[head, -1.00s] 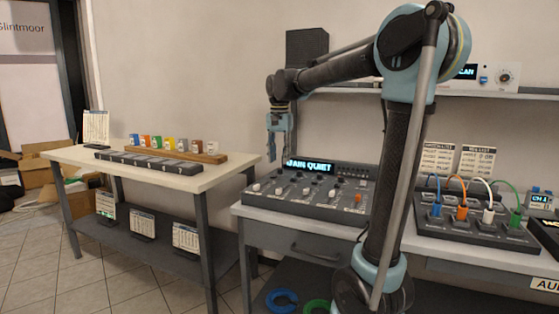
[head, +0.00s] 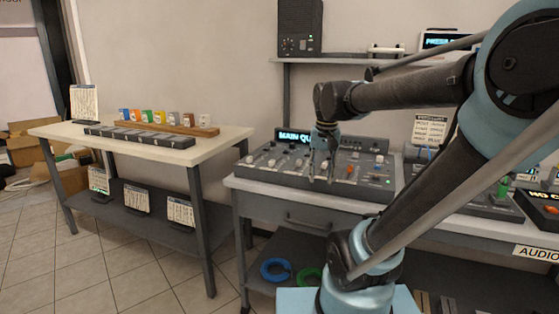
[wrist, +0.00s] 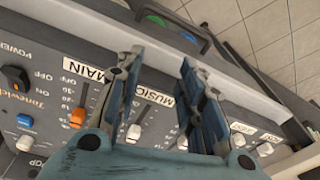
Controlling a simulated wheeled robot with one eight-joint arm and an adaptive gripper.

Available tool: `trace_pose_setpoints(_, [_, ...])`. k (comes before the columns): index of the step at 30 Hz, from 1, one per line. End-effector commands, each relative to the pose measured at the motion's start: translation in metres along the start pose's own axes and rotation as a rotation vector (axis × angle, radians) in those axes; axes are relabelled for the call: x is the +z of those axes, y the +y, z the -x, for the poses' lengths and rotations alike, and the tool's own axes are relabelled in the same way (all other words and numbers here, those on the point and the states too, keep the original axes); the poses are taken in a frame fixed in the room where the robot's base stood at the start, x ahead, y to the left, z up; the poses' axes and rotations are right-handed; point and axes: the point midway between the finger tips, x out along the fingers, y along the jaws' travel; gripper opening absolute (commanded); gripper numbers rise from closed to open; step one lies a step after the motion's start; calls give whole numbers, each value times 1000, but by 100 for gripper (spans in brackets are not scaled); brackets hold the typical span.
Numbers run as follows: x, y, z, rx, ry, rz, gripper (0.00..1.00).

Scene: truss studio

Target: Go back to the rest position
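My gripper (head: 322,165) hangs pointing down over the sound mixer (head: 268,176) on the grey desk. In the wrist view my gripper (wrist: 160,75) has its two fingers spread apart with nothing between them. Below the fingers the mixer panel (wrist: 60,58) shows the labels MAIN and MUSIC, an orange fader knob (wrist: 77,118) and a white fader knob (wrist: 133,133). I cannot tell the exact height of the fingertips above the panel. The mixer's display reading MAIN QU is partly hidden by my arm.
A white-topped table (head: 222,139) at the left holds several coloured blocks on a wooden strip. A black speaker (head: 300,28) stands on the wall shelf. A blue ring (head: 275,270) and a green ring (head: 308,278) lie under the desk. Tiled floor is clear at the lower left.

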Motion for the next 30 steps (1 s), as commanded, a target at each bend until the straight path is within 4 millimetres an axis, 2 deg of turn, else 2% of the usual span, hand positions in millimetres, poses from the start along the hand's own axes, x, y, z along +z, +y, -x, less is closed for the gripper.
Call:
trace_pose_setpoints(1, [13, 11, -11, 0, 8, 10, 35])
trace_pose_setpoints(6, [51, 39, -47, 2, 36, 66, 35])
trace_pose_setpoints(12, [91, 64, -91, 9, 66, 128, 35])
trace_pose_setpoints(15, [105, 72, -108, 12, 77, 150, 35])
trace_pose_setpoints(21, [117, 78, -124, 16, 86, 175, 35])
trace_pose_setpoints(30, [117, 78, -124, 17, 87, 177, 35])
